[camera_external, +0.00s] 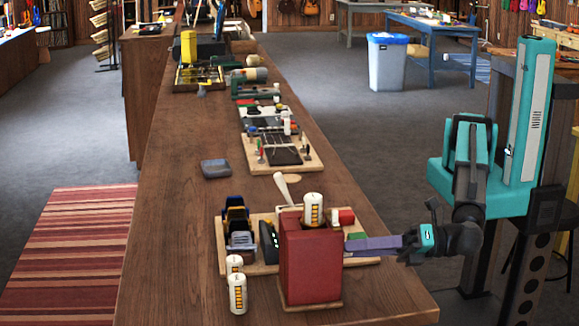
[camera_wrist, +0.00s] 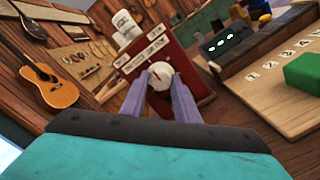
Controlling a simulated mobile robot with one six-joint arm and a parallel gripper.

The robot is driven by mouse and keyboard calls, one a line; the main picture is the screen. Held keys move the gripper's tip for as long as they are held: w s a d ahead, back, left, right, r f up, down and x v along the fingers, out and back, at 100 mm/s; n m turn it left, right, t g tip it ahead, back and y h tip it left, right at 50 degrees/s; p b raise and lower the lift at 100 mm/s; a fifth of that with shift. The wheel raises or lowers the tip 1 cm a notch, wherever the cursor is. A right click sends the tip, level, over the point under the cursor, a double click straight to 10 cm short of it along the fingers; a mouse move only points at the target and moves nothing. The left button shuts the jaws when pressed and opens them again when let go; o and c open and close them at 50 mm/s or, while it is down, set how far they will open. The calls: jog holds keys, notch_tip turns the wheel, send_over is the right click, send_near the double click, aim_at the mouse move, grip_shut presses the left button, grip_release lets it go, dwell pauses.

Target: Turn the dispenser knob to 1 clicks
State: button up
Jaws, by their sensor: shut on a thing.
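The dispenser is a red box (camera_external: 309,262) near the front end of the long wooden counter. It also shows in the wrist view (camera_wrist: 192,68), with white label strips on its face. A white round knob (camera_wrist: 161,76) with a red mark sits on that face. My gripper (camera_wrist: 161,88) has its two purple fingers on either side of the knob, shut on it. In the external view my gripper (camera_external: 350,246) reaches the box's right side, and the knob is hidden there. A white canister with a yellow label (camera_external: 313,208) stands on top of the box.
Two similar canisters (camera_external: 237,293) stand left of the box. Behind it, a wooden board (camera_external: 222,240) holds a dark device (camera_external: 238,226) and a green block (camera_wrist: 304,71). More boards with tools lie further along the counter (camera_external: 180,200). The counter's left side is mostly clear.

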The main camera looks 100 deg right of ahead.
jog(key=shift+w+d+f+m+b, duration=0.15)
jog(key=shift+m+b, duration=0.45)
jog(key=shift+b, duration=0.25)
jog(key=shift+m+b, duration=0.4)
jog(key=shift+b, duration=0.4)
jog(key=m+b, duration=0.3)
jog(key=b, duration=0.2)
jog(key=shift+m, duration=0.3)
jog(key=shift+c, duration=0.2)
jog(key=shift+r+m+g+b, duration=0.15)
jog(key=shift+m+b, duration=1.3)
jog(key=shift+b, duration=0.6)
jog(key=shift+r+m+g+b, duration=0.1)
jog(key=shift+m+g+b, duration=0.05)
jog(key=shift+m+b, duration=1.6)
jog(key=shift+r+b, duration=0.1)
jog(key=shift+b, duration=0.25)
